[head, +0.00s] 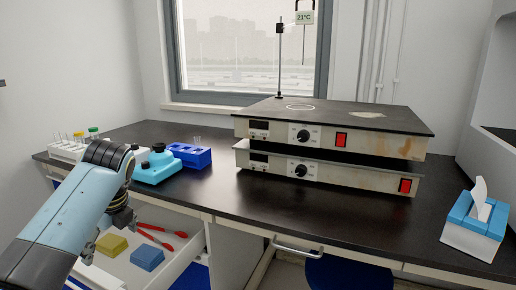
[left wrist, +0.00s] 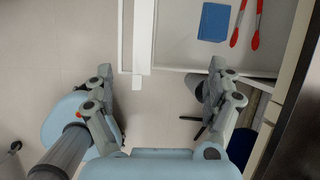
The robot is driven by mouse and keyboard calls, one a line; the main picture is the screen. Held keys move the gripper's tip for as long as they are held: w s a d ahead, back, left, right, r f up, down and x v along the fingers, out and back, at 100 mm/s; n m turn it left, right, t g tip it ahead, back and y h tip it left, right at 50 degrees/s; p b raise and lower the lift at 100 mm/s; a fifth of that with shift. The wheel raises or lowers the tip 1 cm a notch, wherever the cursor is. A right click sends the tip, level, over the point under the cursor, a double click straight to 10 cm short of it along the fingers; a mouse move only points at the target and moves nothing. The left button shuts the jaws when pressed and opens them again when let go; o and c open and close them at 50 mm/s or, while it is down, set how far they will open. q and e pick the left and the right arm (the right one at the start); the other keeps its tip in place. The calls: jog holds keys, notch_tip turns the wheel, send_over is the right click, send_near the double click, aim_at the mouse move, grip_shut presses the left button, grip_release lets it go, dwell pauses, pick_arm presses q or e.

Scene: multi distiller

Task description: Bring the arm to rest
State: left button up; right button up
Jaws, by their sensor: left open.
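My left arm (head: 65,218) comes in from the lower left of the head view and bends at a dark joint above the open drawer. My left gripper (head: 106,232) hangs below that joint, close to the drawer. In the left wrist view the left gripper (left wrist: 160,92) has its two fingers wide apart with nothing between them, over pale floor just outside the drawer's front. My right gripper is not in either view.
The open drawer (head: 190,243) holds a yellow sponge (head: 111,244), a blue sponge (head: 147,258) and red-handled tools (head: 160,238). On the dark bench stand a turquoise device (head: 157,166), a blue tube rack (head: 190,154), stacked hot plates (head: 330,140) and a tissue box (head: 474,226).

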pick_arm(q)
jog(key=s+f+n, duration=0.2)
jog(key=s, duration=0.1)
jog(key=shift+f, duration=0.25)
jog(key=s+d+r+n+h, duration=0.1)
jog(key=s+d+n+h, duration=0.1)
jog(key=s+n, duration=1)
jog(key=s+d+r+n+h, duration=0.15)
jog(key=s+n, duration=0.55)
jog(key=s, duration=1)
notch_tip(320, 180, down, 29)
jog(key=s+a+b, duration=0.1)
jog(key=s+b, duration=0.2)
jog(key=b, duration=0.1)
jog(key=s+a+f+g+b, duration=0.1)
jog(key=s+f+b, duration=0.3)
jog(key=s+f, duration=1.6)
jog(key=shift+a+f+g, duration=0.3)
jog(key=shift+f+g, duration=0.3)
jog(key=shift+f, duration=0.25)
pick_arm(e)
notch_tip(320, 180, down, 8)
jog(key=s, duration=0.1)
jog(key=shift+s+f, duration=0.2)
pick_arm(q)
jog(key=shift+s+y, duration=0.1)
jog(key=shift+y, duration=0.15)
jog(key=shift+c, duration=0.4)
